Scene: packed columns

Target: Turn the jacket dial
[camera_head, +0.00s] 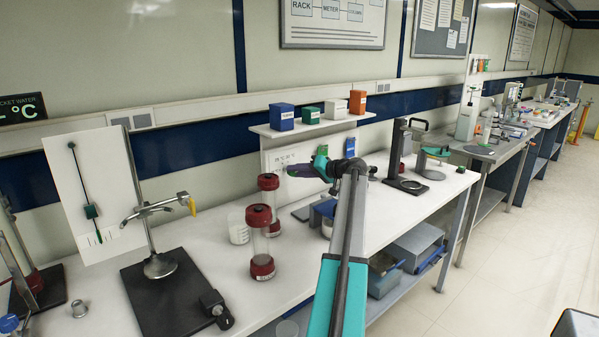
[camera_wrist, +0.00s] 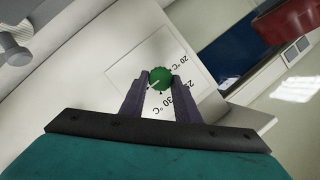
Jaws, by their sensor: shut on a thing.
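The jacket dial is a small round green knob (camera_wrist: 160,76) with a pale pointer line. It is mounted on a white scale plate (camera_wrist: 188,62) marked 20 °C, 25 and 30 °C. My gripper (camera_wrist: 161,84) is shut on the dial, one dark finger on each side. In the wrist view the pointer line slants up to the right; its exact reading is too small to tell. In the head view my gripper (camera_head: 300,170) is at the panel under the small shelf, and it hides the dial. A dark display (camera_head: 20,107) at far left shows °C, its number cut off.
Two glass columns with red caps (camera_head: 261,235) stand on the white bench left of my arm, beside a beaker (camera_head: 238,228). Coloured boxes (camera_head: 310,116) sit on the shelf above. A black stand (camera_head: 408,160) is to the right. A clamp stand (camera_head: 160,265) is at left.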

